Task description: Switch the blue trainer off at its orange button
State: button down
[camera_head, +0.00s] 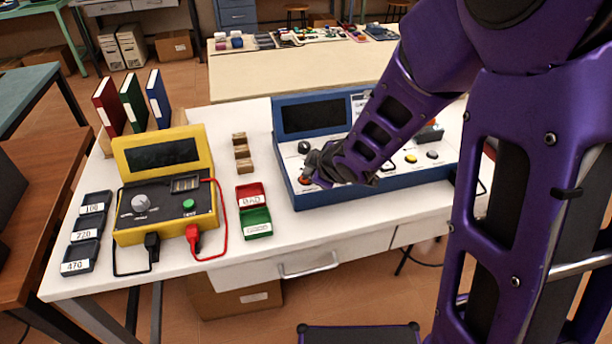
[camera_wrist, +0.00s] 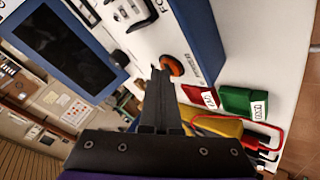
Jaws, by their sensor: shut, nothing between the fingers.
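The blue trainer (camera_head: 340,195) stands on the white bench, with a dark tilted screen (camera_head: 312,117) and a white panel of knobs and buttons. Its orange button (camera_wrist: 172,65) is at the panel's front left corner and shows as a small orange patch (camera_head: 304,180) in the head view, partly hidden by my gripper. My gripper (camera_head: 312,174) is low over that corner. In the wrist view the fingers (camera_wrist: 160,75) are shut and empty, their tips right beside the button. I cannot tell whether they touch it.
A yellow meter (camera_head: 165,230) with red and black leads stands to the left. A red box (camera_head: 250,192) and a green box (camera_head: 257,222) lie between it and the trainer.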

jog(key=shift+r+p, duration=0.55)
jog(key=shift+r, duration=0.15)
notch_tip(320, 180, up, 5)
jog(key=p, duration=0.5)
jog(key=shift+r, duration=0.1)
